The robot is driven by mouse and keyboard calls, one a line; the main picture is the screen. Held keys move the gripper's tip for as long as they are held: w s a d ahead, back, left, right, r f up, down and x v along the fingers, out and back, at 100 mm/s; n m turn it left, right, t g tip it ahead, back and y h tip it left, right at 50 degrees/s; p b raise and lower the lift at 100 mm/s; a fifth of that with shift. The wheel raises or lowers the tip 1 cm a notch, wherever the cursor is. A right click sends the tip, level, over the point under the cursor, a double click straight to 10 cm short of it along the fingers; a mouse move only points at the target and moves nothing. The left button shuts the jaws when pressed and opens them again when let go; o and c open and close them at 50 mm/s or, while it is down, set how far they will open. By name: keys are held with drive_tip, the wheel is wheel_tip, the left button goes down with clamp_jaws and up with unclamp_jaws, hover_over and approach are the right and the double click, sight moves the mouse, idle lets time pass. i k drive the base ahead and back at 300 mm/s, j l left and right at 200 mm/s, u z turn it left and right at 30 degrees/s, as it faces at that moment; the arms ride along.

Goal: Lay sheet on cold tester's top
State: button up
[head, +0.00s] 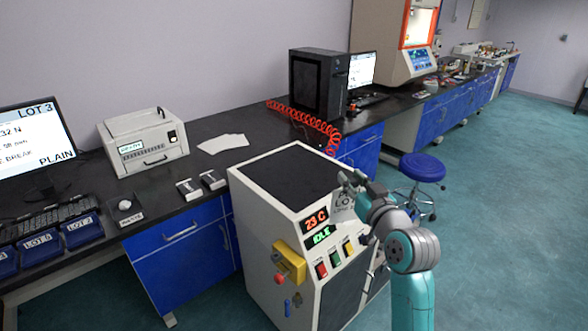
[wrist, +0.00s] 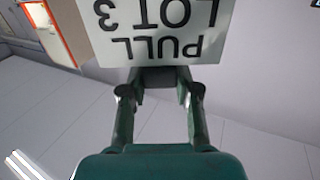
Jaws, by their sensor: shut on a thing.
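The tester (head: 262,250) is a white floor-standing cabinet with a flat dark top (head: 285,172). Its displays read 23 C and IDLE. The dark top is bare. My gripper (head: 350,182) is shut on a light grey sheet (head: 342,206), at the right front edge of the tester in the head view. The sheet hangs down in front of the tester's upper right face, and part of its lettering is covered. In the wrist view the sheet (wrist: 158,30) reads PULL LOT 3 upside down, with my gripper's fingertips (wrist: 158,80) at its edge.
A blue stool (head: 422,168) stands behind my arm.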

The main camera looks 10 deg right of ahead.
sight(296, 173)
drive_tip(key=i+j, duration=0.15)
drive_tip(key=i, duration=0.25)
drive_tip(key=i+j, duration=0.15)
drive_tip(key=i, duration=0.25)
drive_tip(key=i+j, duration=0.15)
drive_tip(key=i, duration=0.25)
